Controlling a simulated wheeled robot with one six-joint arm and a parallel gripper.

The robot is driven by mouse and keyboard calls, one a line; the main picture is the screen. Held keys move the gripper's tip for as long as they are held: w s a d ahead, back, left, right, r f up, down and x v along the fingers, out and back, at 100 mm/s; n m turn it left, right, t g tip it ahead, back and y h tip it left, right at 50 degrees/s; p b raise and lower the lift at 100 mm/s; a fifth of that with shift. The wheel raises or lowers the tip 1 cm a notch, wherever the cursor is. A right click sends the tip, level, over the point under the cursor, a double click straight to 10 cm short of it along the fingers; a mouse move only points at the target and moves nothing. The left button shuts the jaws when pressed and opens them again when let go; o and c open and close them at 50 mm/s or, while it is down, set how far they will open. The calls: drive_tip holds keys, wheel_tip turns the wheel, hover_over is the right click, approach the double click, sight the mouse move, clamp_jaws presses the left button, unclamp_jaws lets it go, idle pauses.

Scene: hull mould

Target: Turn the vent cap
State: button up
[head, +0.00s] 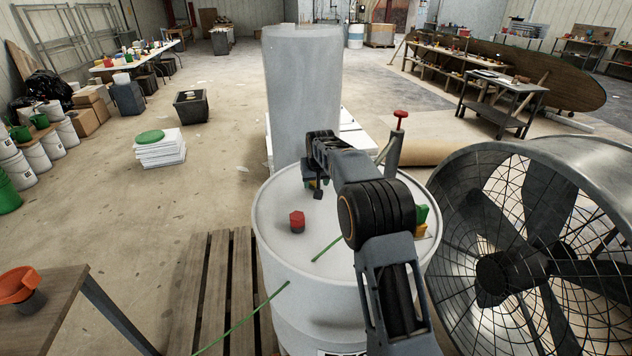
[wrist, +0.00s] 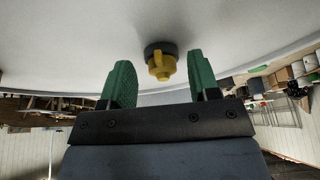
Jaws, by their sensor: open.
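A yellow winged cap on a dark round collar (wrist: 161,62) sits on the pale drum top in the wrist view. I cannot make it out for certain in the head view, where my arm covers part of the drum. My gripper (wrist: 163,83) has two green fingers standing wide apart with nothing between them. The cap lies beyond the fingertips, roughly midway between them, apart from both. In the head view my gripper (head: 314,187) is over the drum's far half, partly hidden by my arm. The white drum (head: 300,255) also carries a red cap on a dark base (head: 297,221).
A large fan (head: 510,275) stands close on the right. Green and yellow pieces (head: 421,222) sit at the drum's right edge. A green rod (head: 327,249) lies across the front.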

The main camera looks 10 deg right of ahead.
drive_tip(key=b+v, duration=0.1)
drive_tip(key=v, duration=1.2)
drive_tip(key=shift+s+r, duration=0.15)
drive_tip(key=s+f+g, duration=0.1)
drive_tip(key=s+f, duration=0.4)
drive_tip(key=f, duration=0.1)
drive_tip(key=s+f, duration=0.3)
drive_tip(key=s, duration=2.5)
drive_tip(key=shift+s+d+t, duration=0.2)
drive_tip(key=shift+s+t, duration=0.05)
drive_tip(key=shift+t, duration=0.15)
